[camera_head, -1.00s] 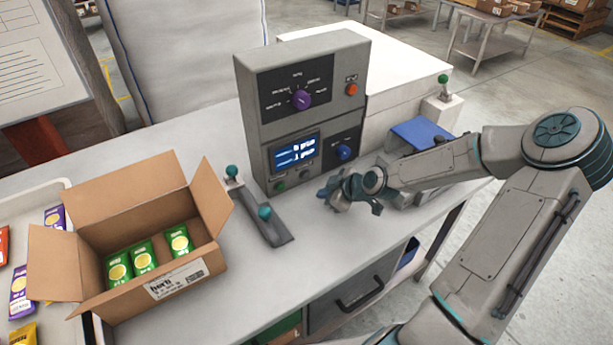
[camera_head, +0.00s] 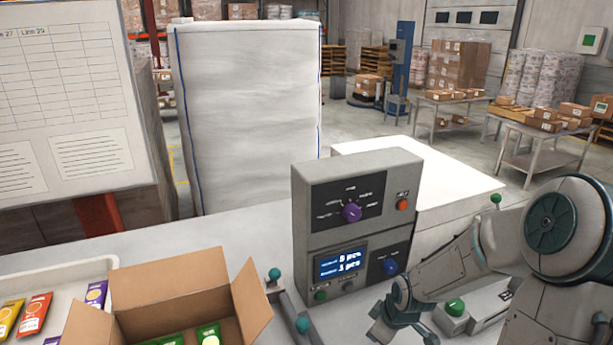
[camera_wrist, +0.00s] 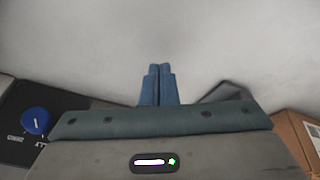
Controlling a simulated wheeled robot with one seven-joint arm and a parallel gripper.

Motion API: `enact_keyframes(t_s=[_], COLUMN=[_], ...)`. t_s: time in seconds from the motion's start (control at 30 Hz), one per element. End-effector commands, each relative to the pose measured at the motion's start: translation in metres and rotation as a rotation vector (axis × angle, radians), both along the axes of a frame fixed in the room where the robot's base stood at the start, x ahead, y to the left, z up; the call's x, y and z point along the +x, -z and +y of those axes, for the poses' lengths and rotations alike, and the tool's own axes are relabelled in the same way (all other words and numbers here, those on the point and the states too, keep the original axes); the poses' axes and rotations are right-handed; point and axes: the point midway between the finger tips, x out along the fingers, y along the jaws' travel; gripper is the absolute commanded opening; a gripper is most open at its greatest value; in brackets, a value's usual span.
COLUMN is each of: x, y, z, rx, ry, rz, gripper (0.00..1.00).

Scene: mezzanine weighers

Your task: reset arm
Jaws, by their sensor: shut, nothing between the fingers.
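My gripper (camera_head: 402,335) is low in front of the grey control box (camera_head: 318,212), near its right side, above the worktop. In the wrist view its two blue fingers (camera_wrist: 158,84) lie together with nothing between them. Below them is the plain pale worktop (camera_wrist: 225,45). My arm comes in from the right, bent at the elbow. The box has a purple dial, a red button, a blue knob and a lit display. The blue knob (camera_wrist: 36,121) also shows at the left of the wrist view.
An open cardboard box (camera_head: 190,290) with green packets stands at the left. Beside it is a white tray (camera_head: 60,275) with coloured packets. A lever fixture with teal balls (camera_head: 303,326) lies between box and control box. A green button unit (camera_head: 455,307) stands right of my gripper.

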Motion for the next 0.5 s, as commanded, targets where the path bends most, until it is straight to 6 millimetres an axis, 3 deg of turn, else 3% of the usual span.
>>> enact_keyframes(t_s=[0.2, 0.5], x=[-0.031, -0.079], y=[-0.046, -0.118], z=[-0.007, -0.004], rx=[-0.124, -0.163], ry=[0.174, 0.464], rz=[0.060, 0.054], gripper=[0.00, 0.00])
